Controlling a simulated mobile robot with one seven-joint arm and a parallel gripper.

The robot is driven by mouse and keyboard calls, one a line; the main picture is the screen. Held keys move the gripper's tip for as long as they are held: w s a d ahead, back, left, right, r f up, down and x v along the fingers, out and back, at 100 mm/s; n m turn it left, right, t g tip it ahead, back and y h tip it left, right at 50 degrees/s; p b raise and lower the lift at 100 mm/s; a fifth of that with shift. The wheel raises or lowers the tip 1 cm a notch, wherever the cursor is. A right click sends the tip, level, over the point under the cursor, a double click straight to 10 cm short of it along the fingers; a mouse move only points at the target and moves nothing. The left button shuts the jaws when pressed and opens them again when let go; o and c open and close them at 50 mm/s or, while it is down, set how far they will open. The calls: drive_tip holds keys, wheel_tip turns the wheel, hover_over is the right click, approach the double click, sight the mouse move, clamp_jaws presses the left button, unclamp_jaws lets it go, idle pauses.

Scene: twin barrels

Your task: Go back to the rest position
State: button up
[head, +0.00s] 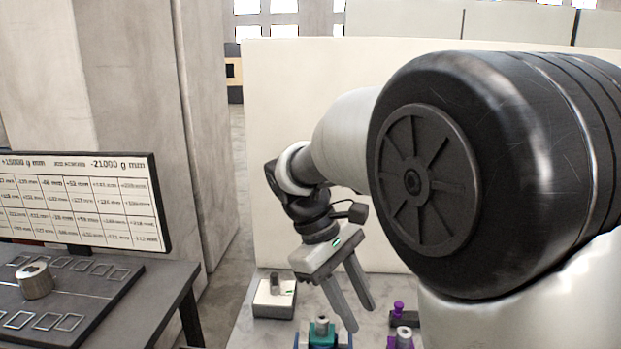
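My gripper (362,318) hangs at the centre of the head view, below its wrist, tilted with its fingers pointing down and to the right. Its two fingers are spread apart, and nothing shows between them. It is above a pale work surface (248,325). A teal block with a metal knob (322,333) is just below and left of the fingertips. My own arm fills much of the right side and hides what is behind it.
A pale box with a knob (275,298) stands left of the gripper. Purple pieces (399,311) stand to its right. At left, a dark table (165,300) bears a metal cylinder (34,281) and a screen of numbers (80,200). A pale panel (290,150) stands behind.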

drive_tip(key=s+d+r+m+t+y+p, duration=0.2)
drive_tip(key=s+d+r+m+t, duration=0.1)
drive_tip(key=s, duration=0.3)
drive_tip(key=s+d+r+m+t+y+p, duration=0.2)
drive_tip(key=s+d+r+m+t+y, duration=0.1)
drive_tip(key=s+r+m, duration=0.3)
drive_tip(key=shift+s+d+t, duration=0.15)
drive_tip(key=shift+s+t, duration=0.45)
drive_tip(key=shift+s, duration=0.1)
